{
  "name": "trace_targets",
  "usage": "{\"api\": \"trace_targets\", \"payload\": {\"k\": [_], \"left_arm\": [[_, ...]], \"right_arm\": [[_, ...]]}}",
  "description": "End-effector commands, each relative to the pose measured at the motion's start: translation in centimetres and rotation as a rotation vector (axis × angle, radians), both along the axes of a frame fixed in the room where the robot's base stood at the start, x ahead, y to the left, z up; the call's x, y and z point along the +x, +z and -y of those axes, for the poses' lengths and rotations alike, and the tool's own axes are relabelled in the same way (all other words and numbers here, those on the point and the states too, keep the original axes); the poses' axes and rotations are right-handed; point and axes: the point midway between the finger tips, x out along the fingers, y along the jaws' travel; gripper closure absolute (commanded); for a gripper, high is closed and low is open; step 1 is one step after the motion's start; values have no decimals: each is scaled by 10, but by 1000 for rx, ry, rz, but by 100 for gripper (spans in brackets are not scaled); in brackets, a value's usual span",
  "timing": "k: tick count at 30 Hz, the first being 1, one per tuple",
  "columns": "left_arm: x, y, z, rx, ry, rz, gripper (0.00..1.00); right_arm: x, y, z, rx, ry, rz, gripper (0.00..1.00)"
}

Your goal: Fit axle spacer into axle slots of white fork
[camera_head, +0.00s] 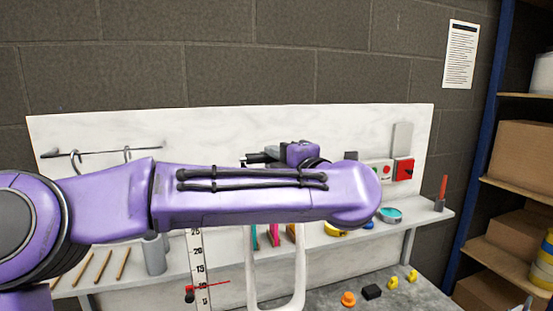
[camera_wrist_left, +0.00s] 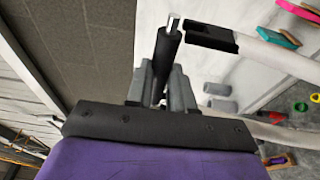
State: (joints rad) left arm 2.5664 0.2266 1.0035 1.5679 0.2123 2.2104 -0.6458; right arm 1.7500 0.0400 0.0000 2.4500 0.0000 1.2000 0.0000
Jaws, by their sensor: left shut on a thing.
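My left gripper (camera_head: 268,156) shows past the far side of my purple arm in the head view, where its grip is largely hidden. In the left wrist view its grey fingers (camera_wrist_left: 160,82) are shut on the axle spacer (camera_wrist_left: 167,48), a dark cylinder with a bright metal tip. The white fork (camera_head: 251,275) stands upright in the head view, its upper legs hidden behind my arm. In the left wrist view one fork leg (camera_wrist_left: 275,58) ends in a black slotted end (camera_wrist_left: 212,38), close beside the spacer's tip. Whether they touch cannot be told. My right gripper is not in view.
A ruler (camera_head: 199,265) with a red pointer stands left of the fork. A white-backed shelf (camera_head: 95,135) behind holds tools and coloured parts. Orange, black and yellow pieces lie on the grey bench (camera_head: 400,300) at lower right. Shelving with boxes (camera_head: 525,150) is far right.

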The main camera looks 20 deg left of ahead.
Motion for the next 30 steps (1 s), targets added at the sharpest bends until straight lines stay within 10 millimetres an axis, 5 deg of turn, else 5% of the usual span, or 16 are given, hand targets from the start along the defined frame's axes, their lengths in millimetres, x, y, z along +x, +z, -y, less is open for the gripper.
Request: {"api": "trace_targets", "payload": {"k": [25,26,27,28,30], "left_arm": [[0,-22,0,1,0,1,100],[0,-22,0,1,0,1,75],[0,-21,0,1,0,1,62],[0,-21,0,1,0,1,52],[0,-21,0,1,0,1,48]], "right_arm": [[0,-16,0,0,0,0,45],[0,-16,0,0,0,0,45],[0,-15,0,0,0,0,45],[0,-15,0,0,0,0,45],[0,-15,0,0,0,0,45]]}}
